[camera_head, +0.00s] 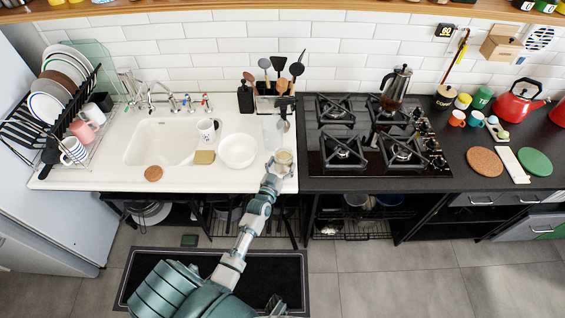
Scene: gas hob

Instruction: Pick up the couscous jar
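A small jar with a pale beige top, which looks like the couscous jar (284,156), stands at the front right of the white sink counter, left of the hob. No label can be read. My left gripper (281,165) reaches up from the front and is at the jar, with its fingers around the jar's near side. The fingers and the jar overlap in this view, so I cannot tell whether they press on it. A dark part of mine shows at the bottom edge and may be my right gripper (275,304), but its fingers cannot be made out.
A dish rack (75,125) is far left.

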